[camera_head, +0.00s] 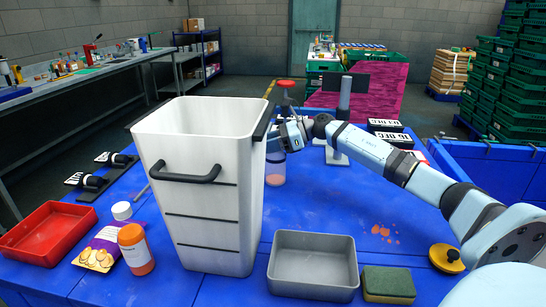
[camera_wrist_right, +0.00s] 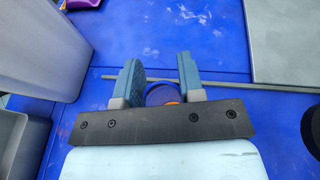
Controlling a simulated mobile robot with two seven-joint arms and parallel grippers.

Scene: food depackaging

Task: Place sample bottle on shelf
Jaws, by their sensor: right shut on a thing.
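My right gripper (camera_head: 281,141) is behind the right side of the tall white bin, over the blue table. In the right wrist view its two fingers (camera_wrist_right: 161,80) are closed around a bottle (camera_wrist_right: 164,94) with blue and orange showing between them. In the head view this looks like the clear bottle (camera_head: 275,170) with orange contents, upright just below the gripper. I cannot tell whether its base touches the table. A blue shelf rack (camera_head: 199,58) with boxes stands far back at the left. My left gripper is not in view.
The tall white bin (camera_head: 200,215) stands close beside the bottle. A grey tray (camera_head: 313,262), a sponge (camera_head: 388,285), a red tray (camera_head: 45,233) and an orange bottle (camera_head: 135,255) are in front.

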